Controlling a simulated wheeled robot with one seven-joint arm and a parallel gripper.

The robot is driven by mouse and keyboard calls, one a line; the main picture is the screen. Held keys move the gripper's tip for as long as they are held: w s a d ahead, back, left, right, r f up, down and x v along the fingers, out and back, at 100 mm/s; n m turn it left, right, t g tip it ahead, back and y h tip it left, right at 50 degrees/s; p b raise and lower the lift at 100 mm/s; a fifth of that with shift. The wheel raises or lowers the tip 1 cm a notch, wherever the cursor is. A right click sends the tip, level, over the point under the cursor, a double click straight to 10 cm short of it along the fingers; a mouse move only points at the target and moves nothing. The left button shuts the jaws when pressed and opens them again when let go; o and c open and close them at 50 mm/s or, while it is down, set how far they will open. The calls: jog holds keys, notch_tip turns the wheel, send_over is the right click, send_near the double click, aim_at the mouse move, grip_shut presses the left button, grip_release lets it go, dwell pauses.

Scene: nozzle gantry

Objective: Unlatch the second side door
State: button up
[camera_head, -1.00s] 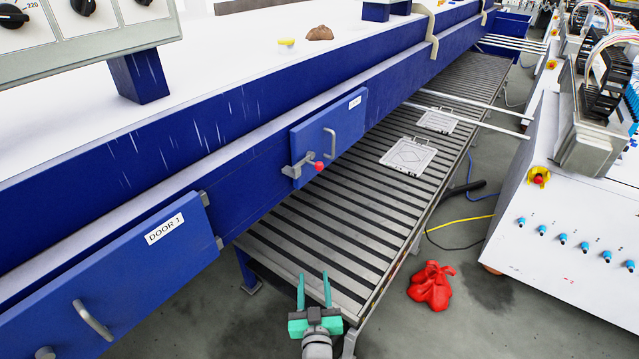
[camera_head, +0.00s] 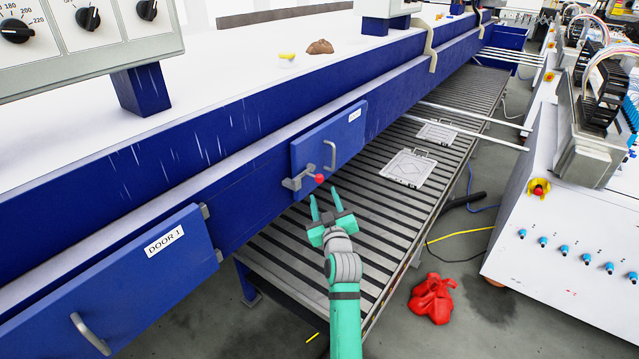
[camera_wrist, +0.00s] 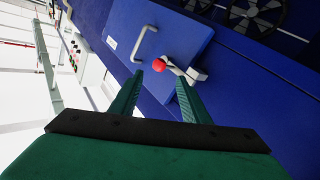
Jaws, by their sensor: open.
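The second side door (camera_head: 345,135) is a blue panel on the blue machine side, with a small label and a grey handle (camera_head: 330,156). It looks shut. Its latch (camera_head: 297,182) is a grey lever with a red ball knob (camera_head: 319,178) at the door's lower left. My gripper (camera_head: 322,190) is open and empty, just below the knob in the head view. In the wrist view the red knob (camera_wrist: 158,65) lies ahead of and between the two green fingertips (camera_wrist: 157,76); the grey latch arm (camera_wrist: 184,72) runs right from it. The fingers appear apart from the knob.
Door 1 (camera_head: 150,270), with its handle, is at the lower left. A slatted conveyor (camera_head: 345,235) runs below the machine and carries light frames (camera_head: 408,167). A red cloth-like item (camera_head: 432,298) lies on the floor. A white cabinet (camera_head: 570,230) stands at the right.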

aim_at(319, 181)
jog(key=w, duration=0.3)
jog(key=w+a, duration=0.1)
jog(key=w, duration=0.4)
jog(key=shift+w+a, duration=0.15)
jog(key=shift+w, duration=0.25)
jog(key=c, duration=0.8)
grip_shut()
jog(key=shift+s+a, duration=0.1)
